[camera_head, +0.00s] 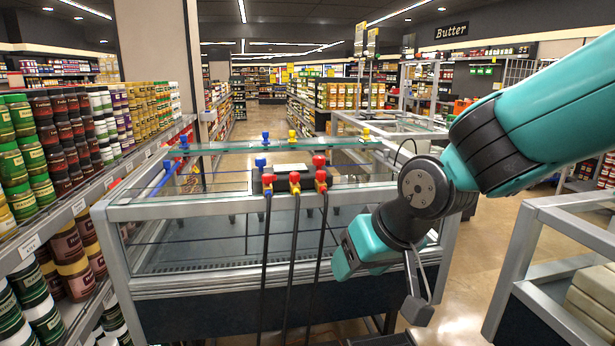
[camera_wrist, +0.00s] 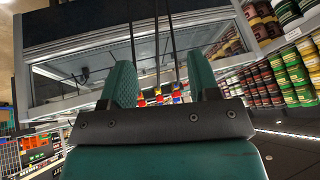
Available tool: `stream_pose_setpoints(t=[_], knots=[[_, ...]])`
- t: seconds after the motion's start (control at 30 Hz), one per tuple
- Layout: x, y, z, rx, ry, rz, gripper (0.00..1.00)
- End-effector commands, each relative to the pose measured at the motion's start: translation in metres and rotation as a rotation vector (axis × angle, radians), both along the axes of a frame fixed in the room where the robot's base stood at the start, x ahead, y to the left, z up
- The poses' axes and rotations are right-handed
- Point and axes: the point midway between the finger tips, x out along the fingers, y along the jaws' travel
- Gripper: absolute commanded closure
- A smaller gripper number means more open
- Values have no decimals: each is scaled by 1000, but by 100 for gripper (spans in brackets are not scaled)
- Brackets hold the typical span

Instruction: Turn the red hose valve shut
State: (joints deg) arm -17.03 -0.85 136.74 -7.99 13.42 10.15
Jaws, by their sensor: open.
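Several small coloured valves sit on a glass-topped display case (camera_head: 150,212). Three dark hoses hang from a black block at its front edge, each with a red fitting at its top. The right-hand red valve (camera_head: 319,161) stands highest; a middle red fitting (camera_head: 294,178) and a left one (camera_head: 268,179) are beside it. Which handles are open or shut is too small to tell. My gripper (camera_head: 418,288) is right of and below the valves, apart from them. In the wrist view my gripper (camera_wrist: 163,88) has its fingers spread, with the valves (camera_wrist: 159,95) small and distant between them.
Blue valves (camera_head: 183,140) and yellow valves (camera_head: 292,134) stand farther back on the case. A shelf of jars (camera_head: 70,135) lines the left. Another metal-framed case (camera_head: 545,225) stands at the right. Bare floor (camera_head: 470,260) shows between the cases.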

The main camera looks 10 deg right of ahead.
Motion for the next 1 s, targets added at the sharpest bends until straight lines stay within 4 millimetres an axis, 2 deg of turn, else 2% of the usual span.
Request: stream_pose_setpoints(t=[0.03, 0.1, 0.2, 0.3, 0.4, 0.53, 0.77, 1.0], knots=[[45, -8, -12, -8, -92, -106, 44], [104, -24, -17, -17, -265, -241, 44], [170, -41, -19, -33, -521, -357, 44], [213, -48, -18, -45, -747, -389, 44], [236, -47, -16, -48, -913, -370, 44], [249, -40, -15, -46, -1034, -333, 44], [272, -39, -10, -45, -1071, -320, 44], [324, -39, -10, -46, -1068, -321, 44]])
